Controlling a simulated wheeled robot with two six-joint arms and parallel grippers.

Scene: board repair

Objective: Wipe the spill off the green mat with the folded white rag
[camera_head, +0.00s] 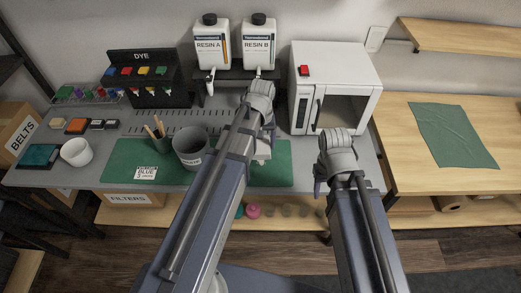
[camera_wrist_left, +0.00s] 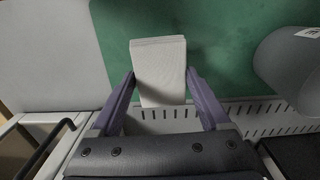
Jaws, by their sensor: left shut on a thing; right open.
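The green mat (camera_head: 273,176) lies along the front of the grey workbench; it also shows in the left wrist view (camera_wrist_left: 225,30). My left gripper (camera_wrist_left: 160,85) is shut on the folded white rag (camera_wrist_left: 160,62), which sticks out between its fingers over the mat's edge. In the head view only a pale bit of the rag (camera_head: 263,152) shows beside my left arm. Whether the rag touches the mat I cannot tell. No spill is discernible; my left arm hides part of the mat. My right gripper (camera_head: 319,188) is open, mostly hidden behind its wrist, near the bench's front edge right of the mat.
A grey cup (camera_head: 191,150) stands on the mat close to my left arm, with a holder of sticks (camera_head: 157,130) and a white label card (camera_head: 146,173) nearby. Resin bottles (camera_head: 211,45) and a white cabinet (camera_head: 332,65) stand behind. A white bowl (camera_head: 77,152) is at left.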

